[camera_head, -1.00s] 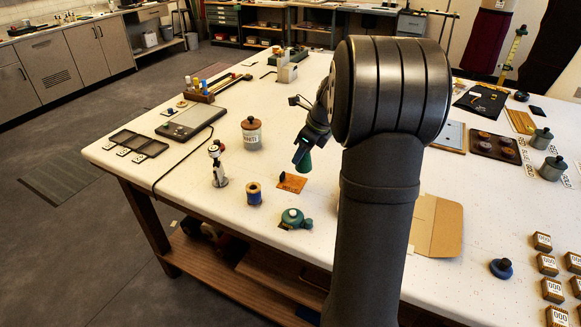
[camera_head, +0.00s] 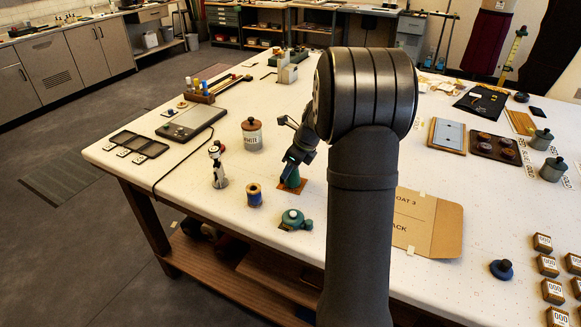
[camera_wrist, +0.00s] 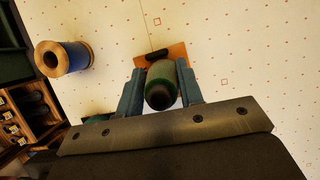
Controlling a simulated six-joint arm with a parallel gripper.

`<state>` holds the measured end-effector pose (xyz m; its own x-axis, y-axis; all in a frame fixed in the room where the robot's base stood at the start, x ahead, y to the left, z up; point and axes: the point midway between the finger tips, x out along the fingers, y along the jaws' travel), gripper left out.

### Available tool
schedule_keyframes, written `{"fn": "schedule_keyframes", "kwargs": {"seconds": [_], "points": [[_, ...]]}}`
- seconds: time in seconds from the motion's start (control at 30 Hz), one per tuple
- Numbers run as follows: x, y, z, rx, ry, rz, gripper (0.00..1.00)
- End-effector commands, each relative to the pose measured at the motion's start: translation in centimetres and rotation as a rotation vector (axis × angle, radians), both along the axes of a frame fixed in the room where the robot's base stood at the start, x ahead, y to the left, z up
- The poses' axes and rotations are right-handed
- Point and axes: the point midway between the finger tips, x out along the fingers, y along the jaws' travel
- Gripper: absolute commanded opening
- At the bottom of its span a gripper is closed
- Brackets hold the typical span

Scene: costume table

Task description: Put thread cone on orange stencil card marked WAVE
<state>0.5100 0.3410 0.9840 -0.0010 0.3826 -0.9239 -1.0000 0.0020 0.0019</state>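The green thread cone (camera_head: 291,181) stands upright over the orange stencil card, between the fingers of my gripper (camera_head: 293,163). In the wrist view the cone (camera_wrist: 160,86) shows end-on, with a finger against each side. My gripper (camera_wrist: 161,92) is shut on it. The orange stencil card (camera_head: 304,187) lies flat on the table, mostly hidden behind the cone and gripper; in the wrist view its orange edge (camera_wrist: 177,52) shows beyond the cone. The cone's base appears at or just above the card; contact is not certain. The word WAVE cannot be read.
A blue thread spool (camera_head: 254,195) and a teal round tool (camera_head: 293,219) stand near the card. A lidded jar (camera_head: 252,134) and a small white-and-black device (camera_head: 217,165) are to the left. A cardboard sheet (camera_head: 432,224) lies right of my arm.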

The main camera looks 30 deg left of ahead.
Motion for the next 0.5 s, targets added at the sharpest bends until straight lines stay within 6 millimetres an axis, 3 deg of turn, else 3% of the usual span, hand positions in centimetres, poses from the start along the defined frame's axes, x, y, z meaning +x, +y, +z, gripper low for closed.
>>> {"fn": "schedule_keyframes", "kwargs": {"seconds": [0.03,0.1,0.5], "points": [[0.0,0.0,0.0,0.0,0.0,0.0,0.42],[0.0,0.0,0.01,0.0,0.0,0.0,0.55],[0.04,-0.18,0.81,0.001,-0.002,-0.001,0.56]]}}
